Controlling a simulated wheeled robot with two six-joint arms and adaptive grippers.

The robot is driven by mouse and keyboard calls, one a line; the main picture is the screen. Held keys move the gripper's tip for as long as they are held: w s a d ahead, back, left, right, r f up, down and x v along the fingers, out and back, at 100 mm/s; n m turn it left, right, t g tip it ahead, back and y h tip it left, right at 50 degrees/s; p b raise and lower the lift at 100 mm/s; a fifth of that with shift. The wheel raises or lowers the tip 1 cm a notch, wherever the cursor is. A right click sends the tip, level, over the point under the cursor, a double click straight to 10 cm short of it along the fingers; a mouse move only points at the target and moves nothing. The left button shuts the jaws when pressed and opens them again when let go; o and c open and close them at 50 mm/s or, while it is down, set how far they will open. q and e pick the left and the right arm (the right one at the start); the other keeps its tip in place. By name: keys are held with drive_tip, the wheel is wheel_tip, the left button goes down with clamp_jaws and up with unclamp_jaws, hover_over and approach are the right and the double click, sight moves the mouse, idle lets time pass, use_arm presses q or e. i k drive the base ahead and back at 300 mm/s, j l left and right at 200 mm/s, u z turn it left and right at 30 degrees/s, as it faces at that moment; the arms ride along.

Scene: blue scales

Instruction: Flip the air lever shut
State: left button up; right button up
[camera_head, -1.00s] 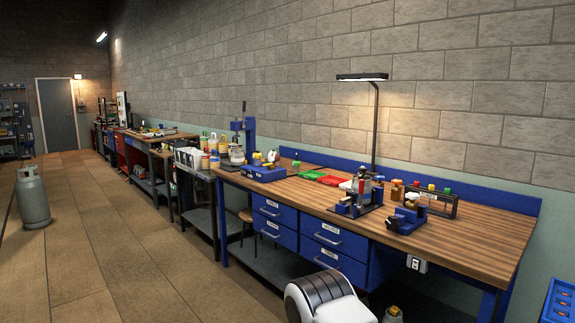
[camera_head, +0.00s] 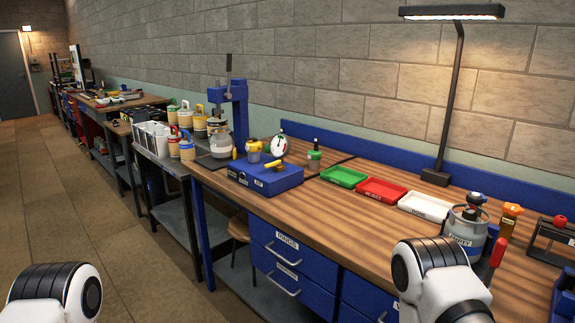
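A blue box (camera_head: 270,181) with small labels sits near the left end of the wooden bench. A short yellow lever (camera_head: 275,164) lies on its top, roughly flat and slanted. It may be the air lever; its label is too small to read. A white round gauge (camera_head: 279,145) stands just behind it. Only white and black links of my arms show, at the bottom left and lower right. Neither of my grippers is in view.
Green (camera_head: 344,176), red (camera_head: 381,190) and white (camera_head: 424,206) trays lie to the right. The bench front is clear.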

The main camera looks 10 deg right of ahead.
sight(278, 163)
drive_tip(key=i+j+z, duration=0.1)
drive_tip(key=i, duration=0.35)
drive_tip(key=i+j+z, duration=0.1)
drive_tip(key=i, duration=0.35)
drive_tip(key=i+u, duration=0.6)
drive_tip(key=u, duration=0.2)
